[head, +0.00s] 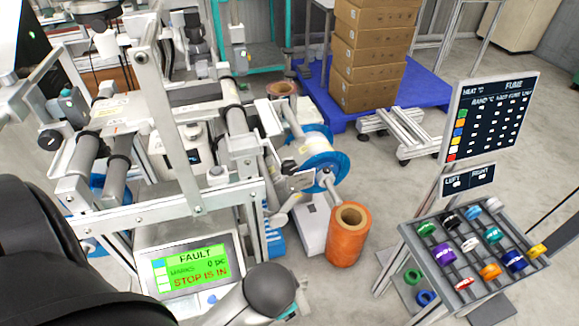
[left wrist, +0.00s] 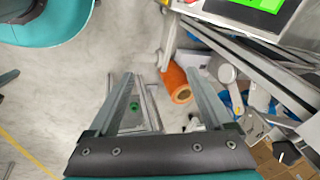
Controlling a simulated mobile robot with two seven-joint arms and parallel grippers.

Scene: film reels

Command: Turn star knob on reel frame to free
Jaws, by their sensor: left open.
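The reel frame (head: 115,218) is a grey metal machine with rollers at the left and middle of the head view. A dark knob (head: 47,141) sits at its left end; I cannot tell for sure that it is the star knob. A dark lobed knob (left wrist: 287,152) shows at the lower right of the left wrist view. My left gripper (left wrist: 160,74) is open and empty, its two fingers apart over the floor and clear of that knob. Its fingers do not show in the head view. My right gripper is not in view.
A screen (head: 191,263) reads FAULT and STOP IS IN. An orange roll (head: 345,240) stands on the floor beside a blue-edged reel (head: 327,160). A rack of coloured spools (head: 420,230) is at the right. Boxes (head: 368,85) stand behind. Open floor lies between roll and rack.

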